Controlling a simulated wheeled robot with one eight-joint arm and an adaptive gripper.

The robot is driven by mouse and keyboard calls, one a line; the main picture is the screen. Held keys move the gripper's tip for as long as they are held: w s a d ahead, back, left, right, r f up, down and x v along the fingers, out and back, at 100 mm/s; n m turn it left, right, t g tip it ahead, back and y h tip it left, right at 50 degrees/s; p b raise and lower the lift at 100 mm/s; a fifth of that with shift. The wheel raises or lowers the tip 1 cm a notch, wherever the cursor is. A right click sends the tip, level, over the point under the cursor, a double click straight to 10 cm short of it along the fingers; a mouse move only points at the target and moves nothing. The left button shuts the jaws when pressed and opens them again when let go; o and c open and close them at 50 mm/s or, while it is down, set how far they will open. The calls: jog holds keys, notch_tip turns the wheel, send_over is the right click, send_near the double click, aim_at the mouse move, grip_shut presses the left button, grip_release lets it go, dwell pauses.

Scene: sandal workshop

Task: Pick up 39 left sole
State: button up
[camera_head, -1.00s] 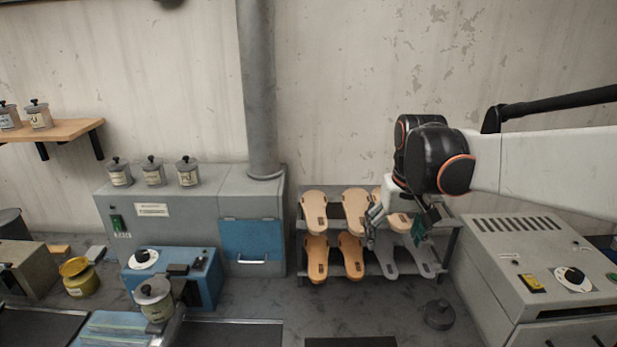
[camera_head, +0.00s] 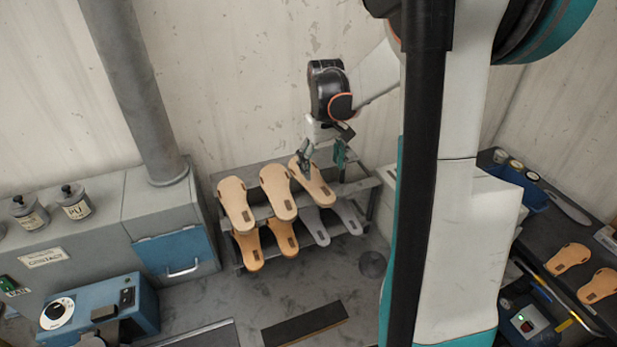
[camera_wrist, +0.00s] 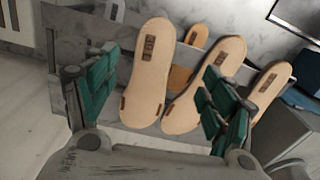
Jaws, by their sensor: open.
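Three tan soles stand on the upper shelf of a grey rack (camera_head: 372,182): a left one (camera_head: 235,205), a middle one (camera_head: 277,193) and a right one (camera_head: 316,187). Each has a dark label, too small to read, so I cannot tell which is 39 left. My gripper (camera_head: 322,157) is open above the right sole. In the wrist view, that sole (camera_wrist: 146,75) lies between the spread green fingers of my gripper (camera_wrist: 157,98), with no clear contact. The right finger partly covers the neighbouring sole (camera_wrist: 185,112); another sole (camera_wrist: 270,90) is further right.
The lower shelf holds tan soles (camera_head: 248,252) and grey soles (camera_head: 315,226). A grey cabinet with a blue door (camera_head: 175,255) stands close left of the rack. A dark bench with more tan soles (camera_head: 568,257) is at the right. A dark round weight (camera_head: 372,264) is on the floor.

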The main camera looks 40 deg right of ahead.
send_over(324, 194)
jog(key=f, duration=0.4)
jog(key=shift+w+a, duration=0.3)
jog(key=shift+a, duration=0.05)
jog(key=f, duration=0.5)
jog(key=shift+s+d+p, duration=0.3)
jog(key=shift+f, duration=0.4)
jog(key=c, duration=1.2)
